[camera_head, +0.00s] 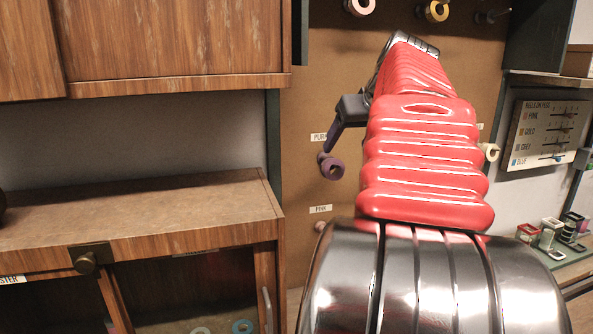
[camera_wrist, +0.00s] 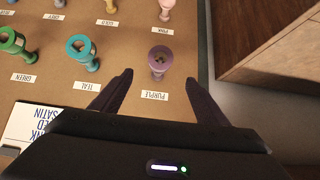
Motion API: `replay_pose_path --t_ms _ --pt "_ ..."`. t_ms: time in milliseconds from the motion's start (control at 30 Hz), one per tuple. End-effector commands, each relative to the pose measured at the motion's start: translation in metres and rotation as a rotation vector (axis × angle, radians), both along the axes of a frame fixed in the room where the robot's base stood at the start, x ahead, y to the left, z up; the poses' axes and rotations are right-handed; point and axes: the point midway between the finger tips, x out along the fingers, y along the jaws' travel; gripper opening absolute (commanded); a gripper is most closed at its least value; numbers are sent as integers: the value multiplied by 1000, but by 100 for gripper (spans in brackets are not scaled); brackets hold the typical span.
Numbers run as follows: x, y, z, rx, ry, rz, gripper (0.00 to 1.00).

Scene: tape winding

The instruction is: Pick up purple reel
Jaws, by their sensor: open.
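The purple reel (camera_head: 332,168) sits on a peg on the brown pegboard, just below and left of my red arm in the head view. In the wrist view the purple reel (camera_wrist: 160,58) faces the camera on its peg, with its "PURPLE" label beside it. My gripper (camera_wrist: 158,82) is open, with its two dark fingers pointing toward the reel from either side. The reel appears just beyond the fingertips, between their lines, and apart from them. In the head view my gripper (camera_head: 335,138) shows only in part, dark, just above the reel; the rest is hidden behind my arm.
In the wrist view, a teal reel (camera_wrist: 82,50) and a green reel (camera_wrist: 13,42) hang beside the purple one; a pink reel (camera_wrist: 166,8) is beyond it. A wooden cabinet (camera_wrist: 270,45) borders the board. A wooden counter (camera_head: 140,215) stands at left in the head view.

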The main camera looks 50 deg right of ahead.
Motion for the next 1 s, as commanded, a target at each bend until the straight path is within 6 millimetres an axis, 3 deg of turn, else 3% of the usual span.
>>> replay_pose_path --t_ms 333,800,1000 --pt "6 -1 -6 2 1 3 68" --pt "47 -25 -54 2 1 4 68" --pt "54 -29 -61 1 1 4 68"
